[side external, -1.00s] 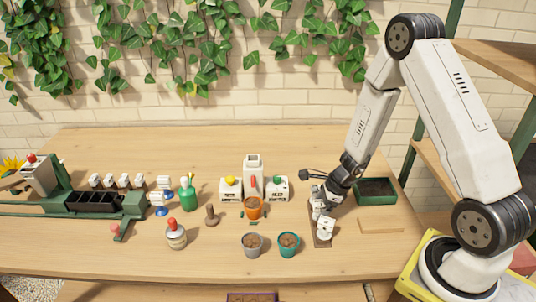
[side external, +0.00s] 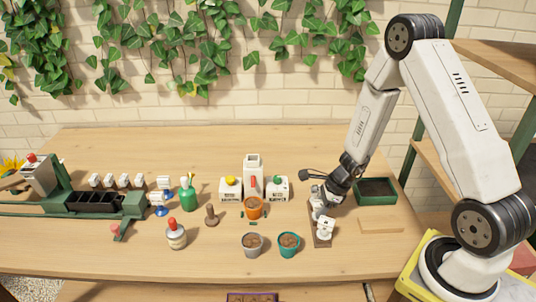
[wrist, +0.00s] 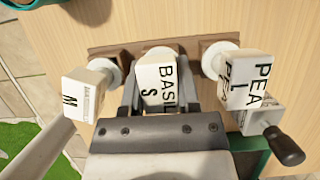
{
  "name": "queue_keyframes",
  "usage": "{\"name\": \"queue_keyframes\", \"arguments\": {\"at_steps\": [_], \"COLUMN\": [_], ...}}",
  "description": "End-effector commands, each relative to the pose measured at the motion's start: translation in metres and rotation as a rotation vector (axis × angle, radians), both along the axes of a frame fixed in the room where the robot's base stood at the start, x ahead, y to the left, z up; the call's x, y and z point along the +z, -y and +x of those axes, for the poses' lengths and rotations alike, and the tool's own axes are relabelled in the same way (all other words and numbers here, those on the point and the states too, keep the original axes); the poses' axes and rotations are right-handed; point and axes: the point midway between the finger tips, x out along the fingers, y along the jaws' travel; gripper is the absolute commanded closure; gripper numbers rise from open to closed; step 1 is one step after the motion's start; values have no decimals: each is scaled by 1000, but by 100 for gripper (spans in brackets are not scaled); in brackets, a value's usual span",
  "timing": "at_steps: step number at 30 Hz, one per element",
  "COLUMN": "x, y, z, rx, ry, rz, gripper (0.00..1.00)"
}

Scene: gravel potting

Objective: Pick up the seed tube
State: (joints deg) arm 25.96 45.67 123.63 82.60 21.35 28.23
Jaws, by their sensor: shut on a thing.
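A white tube lettered BASIL S (wrist: 158,82) stands in the middle of the brown wooden rack (wrist: 190,47) in the wrist view. My gripper (wrist: 162,92) is shut on this tube, one finger on each side. Its foot still appears to be at the rack; whether it is lifted at all cannot be told. A tube lettered M (wrist: 82,95) is to the left, and one lettered PEA L (wrist: 248,78) is to the right. In the side view my gripper (side external: 321,202) is over the rack (side external: 322,242) and hides much of it.
A teal pot (side external: 289,245) and a grey pot (side external: 252,245) of soil stand left of the rack. A dark green tray (side external: 376,191) and a flat wooden board (side external: 381,226) lie to its right. White boxes (side external: 231,190) stand behind. The back of the table is clear.

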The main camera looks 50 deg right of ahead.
Motion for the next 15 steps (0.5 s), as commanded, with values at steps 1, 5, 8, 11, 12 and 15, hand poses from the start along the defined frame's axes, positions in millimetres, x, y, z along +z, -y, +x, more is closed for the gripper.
{"name": "queue_keyframes", "arguments": {"at_steps": [1,5,8,11,12,15], "x": [0,1,4,9,12,20], "y": [0,0,0,0,0,0], "z": [0,0,0,1,1,1], "rx": [0,0,-1,0,0,2], "ry": [0,0,1,3,3,4], "rz": [0,0,0,0,0,-1], "gripper": [100,100,100,100,100,100]}}
